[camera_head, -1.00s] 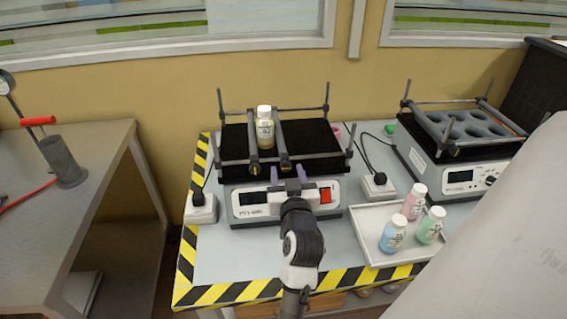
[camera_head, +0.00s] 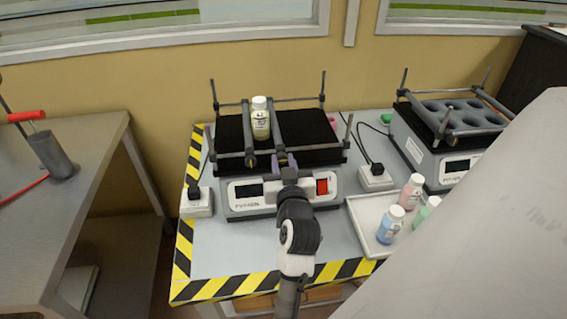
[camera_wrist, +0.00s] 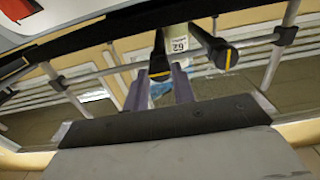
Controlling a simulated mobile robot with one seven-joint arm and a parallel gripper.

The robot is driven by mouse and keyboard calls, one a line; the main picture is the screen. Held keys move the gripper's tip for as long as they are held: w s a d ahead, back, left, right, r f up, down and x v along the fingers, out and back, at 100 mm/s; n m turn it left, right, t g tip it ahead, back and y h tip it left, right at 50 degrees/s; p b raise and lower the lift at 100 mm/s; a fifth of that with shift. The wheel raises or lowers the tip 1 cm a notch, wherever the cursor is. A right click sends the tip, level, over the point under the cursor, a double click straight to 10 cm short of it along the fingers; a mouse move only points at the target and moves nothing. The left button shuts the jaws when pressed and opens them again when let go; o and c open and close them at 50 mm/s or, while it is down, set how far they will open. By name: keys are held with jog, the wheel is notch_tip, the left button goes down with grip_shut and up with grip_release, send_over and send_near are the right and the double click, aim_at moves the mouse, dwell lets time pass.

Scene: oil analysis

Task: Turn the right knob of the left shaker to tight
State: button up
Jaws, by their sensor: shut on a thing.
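The left shaker (camera_head: 322,157) stands on the table, with a black platform and two grey clamp bars across it. A bottle with a white cap and yellowish contents (camera_head: 260,122) stands between the bars. The right knob (camera_wrist: 160,68), at the front end of the right bar, is black with a yellow mark lying roughly crosswise in the wrist view. The left knob (camera_head: 250,161) shows an upright yellow mark, also in the wrist view (camera_wrist: 222,55). My gripper (camera_head: 285,163) is shut on the right knob, its purple fingers on either side in the wrist view (camera_wrist: 159,76).
The shaker's front has a display and a red switch (camera_head: 322,187). A tray (camera_head: 362,214) with small bottles lies to the right. A second shaker (camera_head: 431,150) stands beyond it, partly hidden by a large pale surface. Corner posts rise from the left shaker.

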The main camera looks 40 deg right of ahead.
jog(key=shift+m, duration=0.3)
jog(key=m+p, duration=0.2)
jog(key=m, duration=0.2)
jog(key=shift+r+m, duration=0.1)
jog(key=shift+m, duration=0.2)
jog(key=m+p, duration=0.2)
jog(key=m, duration=0.2)
jog(key=shift+m+p, duration=0.3)
jog(key=m+p, duration=0.2)
jog(key=m, duration=0.2)
jog(key=shift+d+p, duration=0.1)
jog(key=shift+p, duration=0.3)
jog(key=shift+m+p, duration=1.1)
jog(key=shift+m, duration=0.9)
jog(key=shift+f, duration=0.2)
jog(key=o, duration=1)
